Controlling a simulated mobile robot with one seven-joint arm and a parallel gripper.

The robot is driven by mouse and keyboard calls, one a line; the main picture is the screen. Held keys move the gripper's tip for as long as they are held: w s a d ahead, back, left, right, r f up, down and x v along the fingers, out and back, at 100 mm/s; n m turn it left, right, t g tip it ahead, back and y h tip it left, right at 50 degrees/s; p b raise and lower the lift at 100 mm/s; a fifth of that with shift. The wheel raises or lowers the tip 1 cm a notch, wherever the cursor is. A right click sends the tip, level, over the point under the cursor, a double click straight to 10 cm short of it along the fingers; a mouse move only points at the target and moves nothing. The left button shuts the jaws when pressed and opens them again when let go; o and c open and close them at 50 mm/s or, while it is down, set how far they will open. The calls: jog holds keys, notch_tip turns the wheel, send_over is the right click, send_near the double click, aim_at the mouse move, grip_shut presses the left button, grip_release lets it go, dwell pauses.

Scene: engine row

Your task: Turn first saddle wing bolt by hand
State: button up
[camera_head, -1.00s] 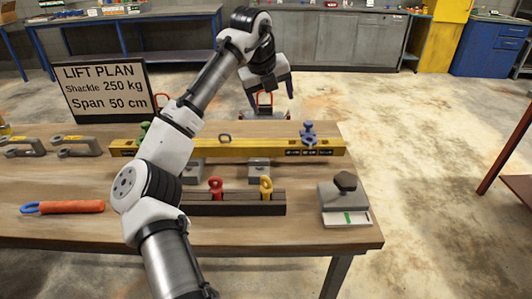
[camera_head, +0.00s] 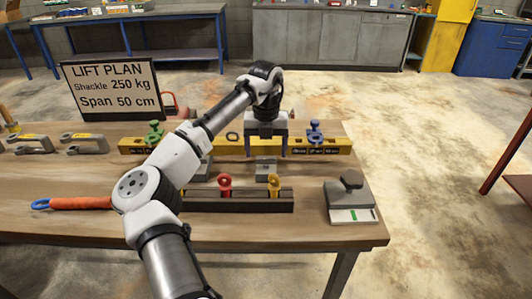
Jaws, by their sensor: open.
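A yellow spreader beam (camera_head: 335,146) lies across the table on grey supports. A green saddle with a knob-like top (camera_head: 154,133) sits on its left part, and a blue saddle with a similar top (camera_head: 314,132) on its right part. The small wing bolts cannot be made out clearly. My gripper (camera_head: 266,152) points down at the beam between the two saddles, nearer the blue one. Its two fingers are apart with nothing seen between them. It hides part of the beam, and I cannot tell whether it touches it.
Red (camera_head: 225,184) and yellow (camera_head: 273,185) eye pins stand in a dark rack (camera_head: 240,201) in front. Grey shackles (camera_head: 82,143) and a lift plan sign (camera_head: 110,88) are at left. My arm crosses the table.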

aim_at(266, 163)
jog(key=shift+f, duration=1.2)
jog(key=c, duration=1)
jog(key=shift+r+p, duration=0.1)
jog(key=shift+p, duration=0.2)
